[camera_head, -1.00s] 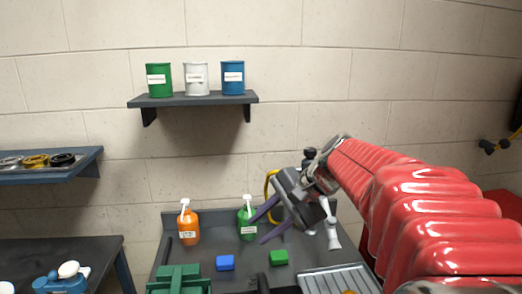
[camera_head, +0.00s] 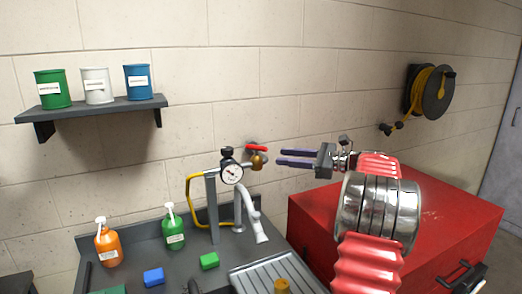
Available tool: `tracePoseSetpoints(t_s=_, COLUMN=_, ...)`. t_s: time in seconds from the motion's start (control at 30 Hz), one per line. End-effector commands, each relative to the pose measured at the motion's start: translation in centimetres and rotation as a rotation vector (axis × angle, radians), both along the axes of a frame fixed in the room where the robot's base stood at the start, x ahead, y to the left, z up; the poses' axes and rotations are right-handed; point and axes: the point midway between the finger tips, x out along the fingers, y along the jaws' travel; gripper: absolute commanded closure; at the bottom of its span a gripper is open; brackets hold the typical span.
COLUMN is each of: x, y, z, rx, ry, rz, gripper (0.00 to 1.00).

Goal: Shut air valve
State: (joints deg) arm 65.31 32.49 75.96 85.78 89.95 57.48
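The air valve (camera_head: 258,160) is a brass body with a red lever handle (camera_head: 257,148), beside a round white pressure gauge (camera_head: 232,173) on a grey post. The red handle lies roughly crosswise at the top of the brass body. My gripper (camera_head: 281,158) points left at the valve, with its two purple fingers apart and nothing seen between them. The fingertips are just right of the brass body in the picture; I cannot tell whether they touch it.
A red cabinet (camera_head: 440,215) stands below my arm. A hose reel (camera_head: 436,92) hangs at right.

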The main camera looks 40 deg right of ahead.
Motion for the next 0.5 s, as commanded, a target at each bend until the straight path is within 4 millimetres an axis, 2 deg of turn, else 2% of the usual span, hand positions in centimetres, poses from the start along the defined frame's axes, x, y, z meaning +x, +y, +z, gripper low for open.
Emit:
tracePoseSetpoints(t_s=0.03, x=-0.7, y=-1.5, z=-0.1, rx=0.028, ry=-0.014, rz=-0.018, gripper=0.67)
tracePoseSetpoints(t_s=0.17, x=-1.6, y=-3.5, z=0.1, rx=0.069, ry=-0.040, rz=-0.041, gripper=0.67)
tracePoseSetpoints(t_s=0.5, x=-1.7, y=-3.7, z=0.1, rx=0.075, ry=-0.044, rz=-0.043, gripper=0.67)
